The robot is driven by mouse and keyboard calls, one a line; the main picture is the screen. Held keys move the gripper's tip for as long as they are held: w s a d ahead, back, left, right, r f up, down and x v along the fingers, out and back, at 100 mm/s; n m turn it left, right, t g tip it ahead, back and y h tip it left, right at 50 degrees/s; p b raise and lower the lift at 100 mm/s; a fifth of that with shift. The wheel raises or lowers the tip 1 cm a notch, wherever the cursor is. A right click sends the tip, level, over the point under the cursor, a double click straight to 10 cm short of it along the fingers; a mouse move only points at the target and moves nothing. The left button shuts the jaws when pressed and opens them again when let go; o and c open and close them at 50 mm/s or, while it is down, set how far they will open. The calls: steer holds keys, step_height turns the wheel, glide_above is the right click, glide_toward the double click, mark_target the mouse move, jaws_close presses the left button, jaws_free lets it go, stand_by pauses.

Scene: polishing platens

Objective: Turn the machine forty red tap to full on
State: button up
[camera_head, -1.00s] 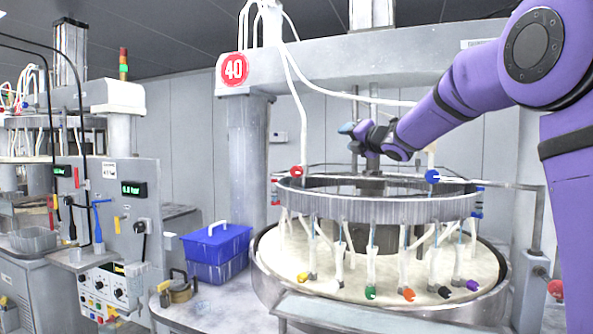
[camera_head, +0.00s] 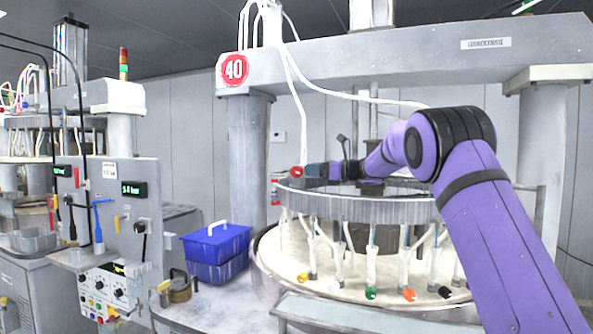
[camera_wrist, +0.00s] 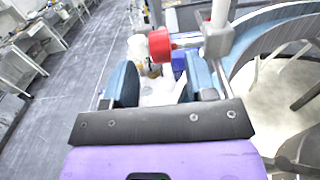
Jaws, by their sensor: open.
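The machine with the red 40 sign (camera_head: 234,69) stands in the middle of the head view. Its red tap (camera_head: 297,172) is a round red knob at the left of the raised grey ring (camera_head: 340,207). In the wrist view the red tap (camera_wrist: 160,45) shows ahead of the fingers, near the middle of the gap, with its stem running right to a pale post (camera_wrist: 219,35). My gripper (camera_head: 313,171) is just right of the tap in the head view. In the wrist view my gripper (camera_wrist: 162,78) is open, with two blue fingers apart and nothing between them.
The ring and the pale round platen (camera_head: 300,262) below it carry several coloured taps and white hoses. A blue box (camera_head: 217,253) sits on the left bench. A control panel (camera_head: 112,288) stands further left. My arm reaches over the ring and hides its right side.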

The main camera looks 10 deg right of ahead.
mark_target(302, 169)
steer(key=shift+x, duration=3.15)
steer(key=c, duration=0.9)
